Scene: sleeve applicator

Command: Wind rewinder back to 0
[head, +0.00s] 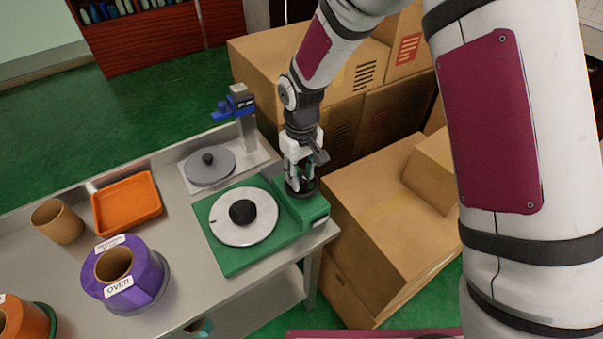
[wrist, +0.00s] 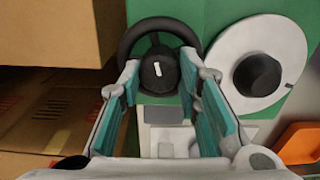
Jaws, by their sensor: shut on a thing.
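The rewinder (head: 232,262) is a green base at the right end of the grey table. It carries a white disc (head: 262,228) with a black hub (head: 242,211) and a small dark mark near the disc's rim. Beside the disc is a dark ring-shaped wheel with a black knob (wrist: 158,72) at its middle, bearing a short white line that points roughly along the picture's vertical. My gripper (head: 300,182) points down over this wheel. In the wrist view its teal-padded fingers (wrist: 158,82) are on both sides of the knob, shut on it. No 0 is legible.
Cardboard boxes (head: 385,215) stand close to the right of the table. A grey disc stand with a blue-topped post (head: 248,130) is behind the rewinder. An orange tray (head: 127,203), a brown cup (head: 58,222) and a purple roll labelled OVER (head: 150,272) are to the left.

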